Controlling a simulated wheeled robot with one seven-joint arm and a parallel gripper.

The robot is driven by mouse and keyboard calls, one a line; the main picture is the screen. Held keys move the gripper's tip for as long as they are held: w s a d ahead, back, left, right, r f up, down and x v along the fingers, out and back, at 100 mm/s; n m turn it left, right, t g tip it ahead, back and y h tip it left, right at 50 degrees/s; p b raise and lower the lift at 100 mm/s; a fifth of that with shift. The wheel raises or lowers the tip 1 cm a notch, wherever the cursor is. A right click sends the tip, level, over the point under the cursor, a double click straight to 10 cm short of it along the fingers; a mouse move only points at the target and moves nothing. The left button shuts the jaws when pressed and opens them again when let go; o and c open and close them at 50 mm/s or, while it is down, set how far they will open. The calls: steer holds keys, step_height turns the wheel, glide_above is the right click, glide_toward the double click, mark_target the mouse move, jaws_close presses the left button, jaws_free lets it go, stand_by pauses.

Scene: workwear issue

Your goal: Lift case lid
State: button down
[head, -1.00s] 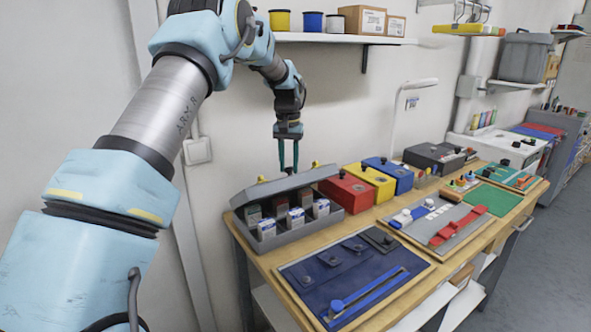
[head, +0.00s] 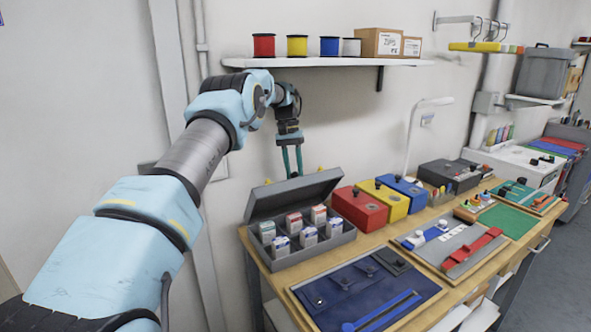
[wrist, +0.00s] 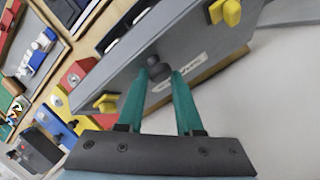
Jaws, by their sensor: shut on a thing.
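A grey case (head: 303,250) stands at the left end of the workbench with several small boxes in its compartments. Its lid (head: 292,194) is raised at the back and tilted open. My gripper (head: 292,172) is above and behind the lid, its teal fingers pointing down at the lid's upper edge. In the wrist view the fingertips are shut on a dark round knob (wrist: 155,70) on the outer face of the lid, which also fills much of that view (wrist: 190,45). Yellow latches (wrist: 226,12) sit on the lid to either side of the knob.
Red (head: 358,208), yellow (head: 386,198) and blue (head: 404,188) boxes stand close to the right of the case. A dark blue tool roll (head: 350,290) lies in front. A shelf (head: 330,63) with spools and cartons hangs above my gripper.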

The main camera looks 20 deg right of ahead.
steer(key=shift+s+a+f, duration=0.1)
steer(key=shift+a+f, duration=0.45)
steer(key=shift+f, duration=0.05)
steer(key=c, duration=0.6)
jaws_free()
steer(key=shift+o, duration=0.2)
steer(key=shift+r, duration=0.1)
steer(key=shift+d+r, duration=0.2)
steer(key=shift+d, duration=0.15)
steer(key=shift+s+d, duration=0.1)
